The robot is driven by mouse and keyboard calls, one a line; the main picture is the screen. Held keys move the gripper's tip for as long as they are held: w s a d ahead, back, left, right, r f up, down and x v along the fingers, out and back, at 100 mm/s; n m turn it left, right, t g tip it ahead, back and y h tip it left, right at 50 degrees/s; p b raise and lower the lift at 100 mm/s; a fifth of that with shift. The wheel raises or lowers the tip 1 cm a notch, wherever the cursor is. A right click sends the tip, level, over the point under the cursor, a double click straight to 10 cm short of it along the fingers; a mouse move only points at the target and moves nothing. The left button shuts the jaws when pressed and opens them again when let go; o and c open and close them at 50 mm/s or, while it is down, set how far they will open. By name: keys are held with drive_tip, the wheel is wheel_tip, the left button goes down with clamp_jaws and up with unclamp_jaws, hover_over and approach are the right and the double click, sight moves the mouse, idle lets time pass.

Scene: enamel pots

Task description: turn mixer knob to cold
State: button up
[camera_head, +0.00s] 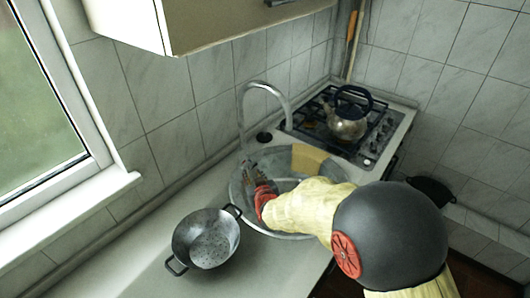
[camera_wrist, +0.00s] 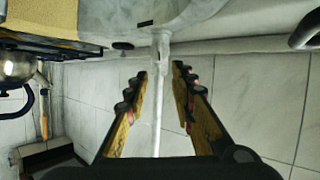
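The mixer tap (camera_head: 241,112) has a tall curved spout and stands at the back edge of the round metal sink (camera_head: 235,192). In the wrist view, the pale tap (camera_wrist: 158,95) runs up between my fingers, with clear gaps at both sides. My gripper (camera_head: 256,172) is over the sink, near the tap's base. It also shows in the wrist view (camera_wrist: 160,70), open, with a finger on each side of the tap. I cannot make out the mixer knob for certain, nor its setting.
A colander (camera_head: 206,238) stands on the counter left of the sink. A kettle (camera_head: 347,122) sits on the gas hob (camera_head: 375,143) to the right. A yellow sponge-like block (camera_head: 308,158) is at the sink. The tiled wall is close behind the tap.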

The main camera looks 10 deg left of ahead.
sight(248, 166)
drive_tip(key=b+x, duration=0.1)
drive_tip(key=x, duration=0.7)
drive_tip(key=shift+w+f+b, duration=0.15)
drive_tip(key=shift+w+b, duration=0.1)
drive_tip(key=shift+b, duration=0.15)
drive_tip(key=shift+c, duration=0.8)
drive_tip(key=c, duration=0.4)
clamp_jaws()
